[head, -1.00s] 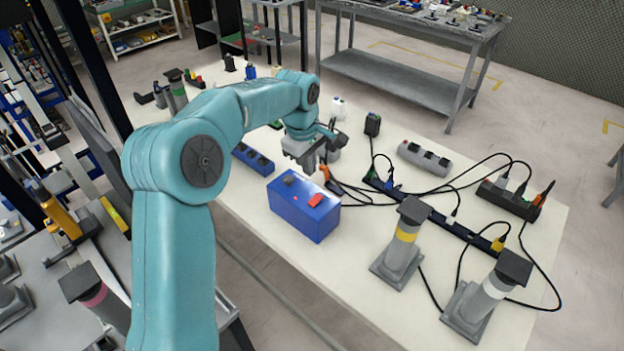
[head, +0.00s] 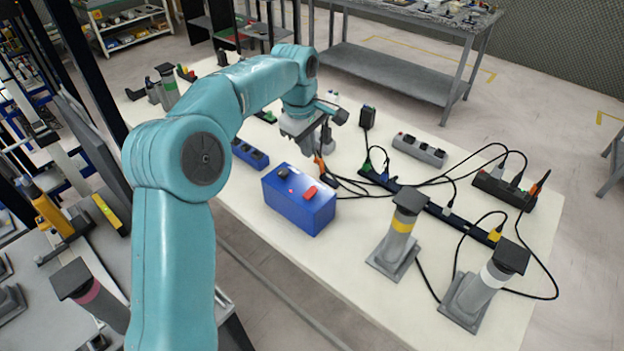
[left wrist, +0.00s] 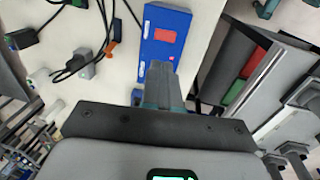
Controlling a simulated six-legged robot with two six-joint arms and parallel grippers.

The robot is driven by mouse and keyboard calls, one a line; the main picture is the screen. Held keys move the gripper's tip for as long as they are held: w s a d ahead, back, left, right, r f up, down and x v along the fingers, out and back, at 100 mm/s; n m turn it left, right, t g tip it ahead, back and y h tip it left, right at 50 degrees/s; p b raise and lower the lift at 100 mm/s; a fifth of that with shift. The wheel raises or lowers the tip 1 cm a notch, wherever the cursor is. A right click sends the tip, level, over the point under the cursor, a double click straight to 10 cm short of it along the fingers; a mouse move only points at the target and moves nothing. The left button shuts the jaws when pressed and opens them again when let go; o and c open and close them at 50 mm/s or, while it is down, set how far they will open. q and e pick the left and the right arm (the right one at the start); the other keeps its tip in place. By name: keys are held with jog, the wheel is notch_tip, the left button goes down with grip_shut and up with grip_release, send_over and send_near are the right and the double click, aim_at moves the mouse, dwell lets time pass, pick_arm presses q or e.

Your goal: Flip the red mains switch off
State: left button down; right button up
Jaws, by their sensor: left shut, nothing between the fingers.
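The blue box (head: 292,215) stands on the white table, with a red switch (head: 310,193) and a dark knob on its top. The red switch also shows in the left wrist view (left wrist: 165,36), on the box's blue face (left wrist: 178,22). My left gripper (head: 325,146) is shut and empty. In the head view it hangs behind the box, above the table, apart from the switch. My right gripper is not in view.
An orange-ended plug (head: 319,163) and black cables lie behind and right of the box. Grey posts with a yellow band (head: 400,238) and a white band (head: 488,285) stand at right. The table front of the box is clear.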

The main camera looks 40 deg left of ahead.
pick_arm(q)
jog(key=p, duration=0.2)
send_near(315, 190)
jog(key=f, duration=0.3)
jog(key=w+f, duration=0.1)
jog(key=f, duration=0.1)
jog(key=shift+f, duration=0.9)
